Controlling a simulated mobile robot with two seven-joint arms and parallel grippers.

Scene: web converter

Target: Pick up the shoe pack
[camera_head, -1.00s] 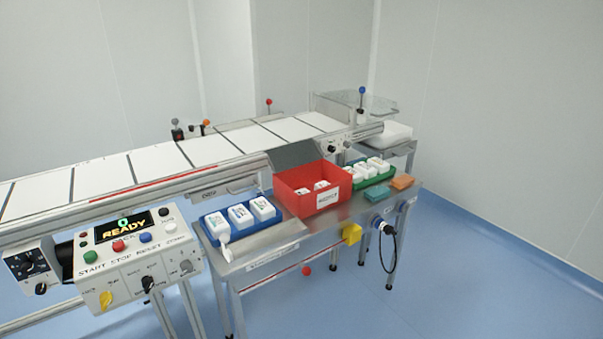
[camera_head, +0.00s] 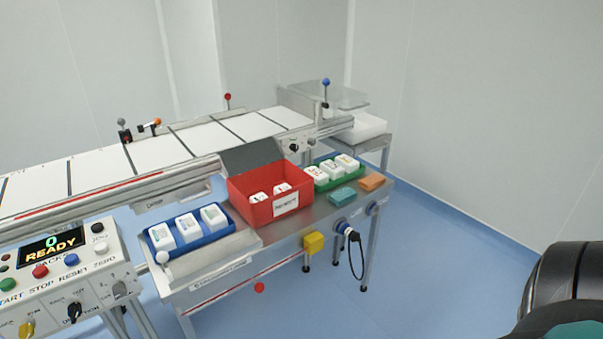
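White packs with small printed labels stand in three places on the steel side table. Several are in a row in the blue tray (camera_head: 205,243), among them a left one (camera_head: 161,237). A few lie in the red bin (camera_head: 249,213), and more stand in the green tray (camera_head: 324,185), such as a right one (camera_head: 347,162). The labels are too small to tell which is the shoe pack. No gripper is in view. A dark, rounded link of my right arm shows at the lower right edge, away from the table.
The steel table (camera_head: 262,235) stands beside the white conveyor (camera_head: 160,152). Teal (camera_head: 343,196) and orange (camera_head: 372,182) blocks lie at its right end. A control panel (camera_head: 70,275) reading READY is at left. Blue floor (camera_head: 440,270) is clear at right.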

